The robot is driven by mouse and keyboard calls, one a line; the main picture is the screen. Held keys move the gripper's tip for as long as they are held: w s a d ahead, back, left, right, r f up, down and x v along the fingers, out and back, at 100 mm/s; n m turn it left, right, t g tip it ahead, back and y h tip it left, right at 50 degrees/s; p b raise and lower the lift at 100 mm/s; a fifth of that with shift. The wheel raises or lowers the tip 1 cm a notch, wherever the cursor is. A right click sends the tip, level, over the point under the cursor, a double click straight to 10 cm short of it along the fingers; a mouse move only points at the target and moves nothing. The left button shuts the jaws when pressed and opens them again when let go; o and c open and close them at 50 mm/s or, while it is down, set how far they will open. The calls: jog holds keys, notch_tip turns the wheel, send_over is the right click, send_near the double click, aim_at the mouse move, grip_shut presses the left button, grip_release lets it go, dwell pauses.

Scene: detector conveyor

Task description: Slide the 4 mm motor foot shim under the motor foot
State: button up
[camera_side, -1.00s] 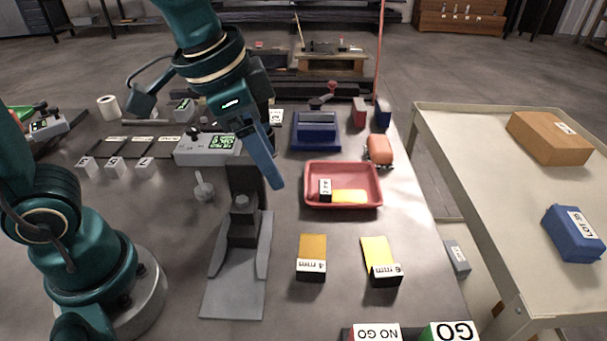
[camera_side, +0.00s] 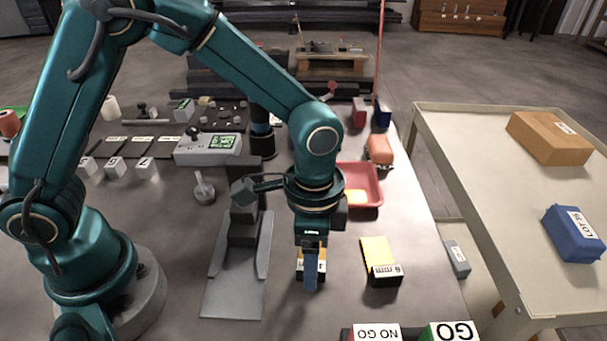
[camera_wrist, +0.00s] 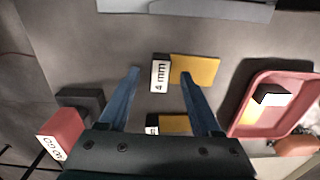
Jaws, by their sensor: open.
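The 4 mm shim is a yellow plate (camera_wrist: 203,69) with a black end block that bears a white "4 mm" label (camera_wrist: 160,75). It lies flat on the bench. In the side view the shim (camera_side: 301,264) is partly hidden behind my gripper (camera_side: 310,285). My gripper is open and empty, pointing down over the shim. In the wrist view the labelled end appears between the fingertips of my gripper (camera_wrist: 158,72); I cannot tell the height left. The dark motor foot (camera_side: 242,229) stands on a grey base plate (camera_side: 232,302) to the left.
The 6 mm shim (camera_side: 378,254) lies to the right. A red tray (camera_side: 374,185) holding another shim stands behind my wrist. NO GO (camera_side: 371,334) and GO (camera_side: 450,332) blocks stand at the front edge. Bare bench lies between the base plate and the 4 mm shim.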

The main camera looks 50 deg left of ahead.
jog(key=shift+f, duration=0.35)
grip_shut()
jog(key=shift+r, duration=0.1)
